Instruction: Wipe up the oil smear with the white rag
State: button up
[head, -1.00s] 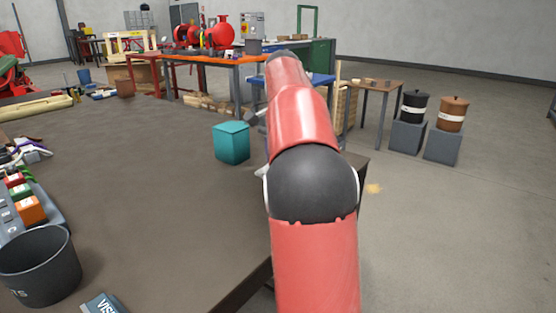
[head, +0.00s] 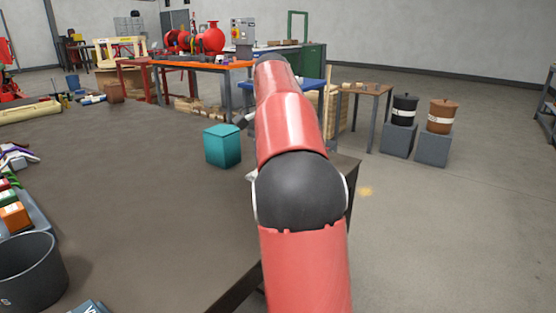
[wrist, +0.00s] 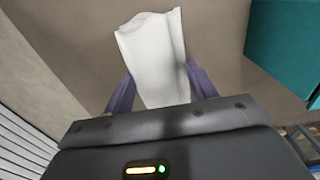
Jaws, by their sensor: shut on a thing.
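The white rag (wrist: 155,62) is in my gripper (wrist: 160,88) in the wrist view, pinched between the two purple fingers. It stands out past the fingertips, above a brown surface. In the head view my red and black arm reaches forward over the right edge of the table, and it hides the gripper and the rag. I see no clear oil smear on the visible tabletop (head: 130,170). A small yellowish patch (head: 365,191) lies on the floor right of my arm; I cannot tell if it is oil.
A teal box (head: 222,146) stands on the table just left of my arm, and it also shows at upper right in the wrist view (wrist: 288,40). A dark bin (head: 30,272) is at front left. Black (head: 404,110) and brown (head: 442,116) lidded pots stand on grey blocks at right.

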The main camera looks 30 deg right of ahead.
jog(key=shift+s+a+b, duration=0.15)
jog(key=shift+s+a, duration=0.1)
jog(key=shift+a, duration=0.5)
jog(key=shift+s+a+b, duration=0.1)
jog(key=shift+s+a, duration=0.15)
jog(key=shift+a, duration=0.45)
jog(key=shift+s+a+b, duration=0.15)
jog(key=shift+s+a, duration=0.1)
jog(key=shift+a, duration=0.5)
jog(key=shift+s+a+f+b, duration=0.1)
jog(key=shift+s+a+b, duration=0.2)
jog(key=shift+a, duration=0.55)
jog(key=shift+s+a+b, duration=0.15)
jog(key=shift+s+a, duration=0.2)
jog(key=shift+a, duration=0.5)
notch_tip(320, 180, up, 4)
jog(key=p, duration=0.3)
jog(key=shift+f, duration=0.2)
jog(key=shift+r, duration=1.25)
notch_tip(320, 180, up, 3)
